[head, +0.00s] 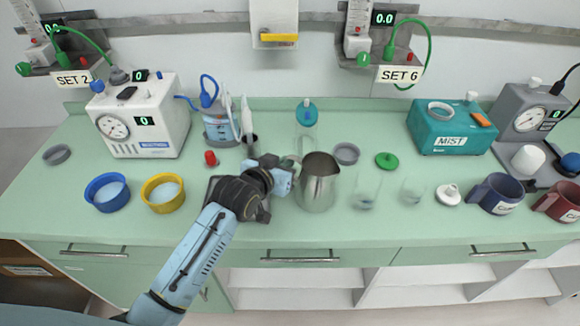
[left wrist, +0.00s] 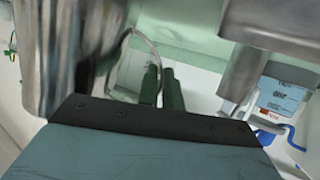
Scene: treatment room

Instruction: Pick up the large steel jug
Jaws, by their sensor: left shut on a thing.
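The large steel jug (head: 318,187) stands upright near the front of the green counter, right of my left gripper. My left gripper (head: 296,172) comes in from the left and is shut at the jug's handle side. In the left wrist view the jug's shiny wall (left wrist: 50,60) fills the left edge. The dark green fingers (left wrist: 162,75) are close together there, by a thin curved pale strip that looks like the handle. The exact grip is hard to make out. My right gripper is not in view.
A second steel thing (left wrist: 245,70) shows at right in the left wrist view. A glass beaker (head: 366,190) stands right of the jug, a grey ring (head: 346,153) behind it. Blue (head: 107,192) and yellow (head: 163,193) bowls stand left of my arm. The front edge is close.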

